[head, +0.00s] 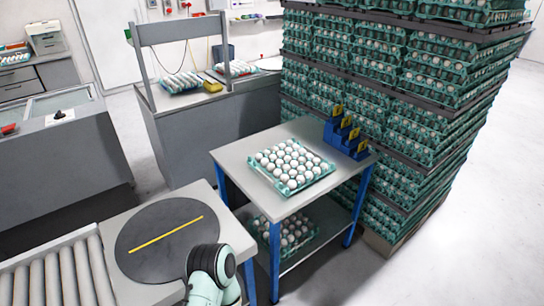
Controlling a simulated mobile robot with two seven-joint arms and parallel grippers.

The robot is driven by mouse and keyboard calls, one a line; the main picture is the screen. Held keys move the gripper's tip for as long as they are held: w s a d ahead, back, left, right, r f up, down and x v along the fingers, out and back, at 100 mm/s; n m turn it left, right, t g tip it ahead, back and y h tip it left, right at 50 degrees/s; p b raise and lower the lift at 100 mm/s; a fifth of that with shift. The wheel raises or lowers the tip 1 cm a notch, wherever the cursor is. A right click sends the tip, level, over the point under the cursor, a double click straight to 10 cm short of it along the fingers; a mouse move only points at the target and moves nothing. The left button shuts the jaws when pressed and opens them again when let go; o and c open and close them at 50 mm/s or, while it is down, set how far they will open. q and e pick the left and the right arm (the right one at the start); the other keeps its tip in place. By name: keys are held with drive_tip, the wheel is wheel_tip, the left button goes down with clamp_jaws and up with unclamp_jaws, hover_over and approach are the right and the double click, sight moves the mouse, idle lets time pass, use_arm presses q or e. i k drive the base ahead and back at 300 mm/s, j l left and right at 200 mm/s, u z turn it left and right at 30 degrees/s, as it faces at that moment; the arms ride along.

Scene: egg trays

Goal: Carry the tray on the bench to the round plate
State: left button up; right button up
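A green tray (293,193) filled with white eggs lies on the grey top of the blue-legged bench (238,152), near the middle of the view. The round plate (141,222) is a flat dark grey disc with a yellow line across it. It lies on a light table (233,232) at the lower left and carries nothing. A link of one of my arms rises at the bottom edge and covers the plate's front right rim. Neither gripper shows in the head view.
Blue holders with yellow cards (345,136) stand at the bench's back right corner. Another egg tray (283,250) sits on its lower shelf. Tall stacks of egg trays (400,100) stand close behind. A roller conveyor (62,272) adjoins the plate's table. A gap separates the two tables.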

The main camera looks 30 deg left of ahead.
sight(168, 236)
drive_tip(key=i+l+u, duration=0.25)
drive_tip(key=u, duration=0.2)
drive_tip(key=i+l+u, duration=0.65)
drive_tip(key=l+u, duration=0.3)
drive_tip(key=i+l+u, duration=0.15)
drive_tip(key=l+u, duration=0.3)
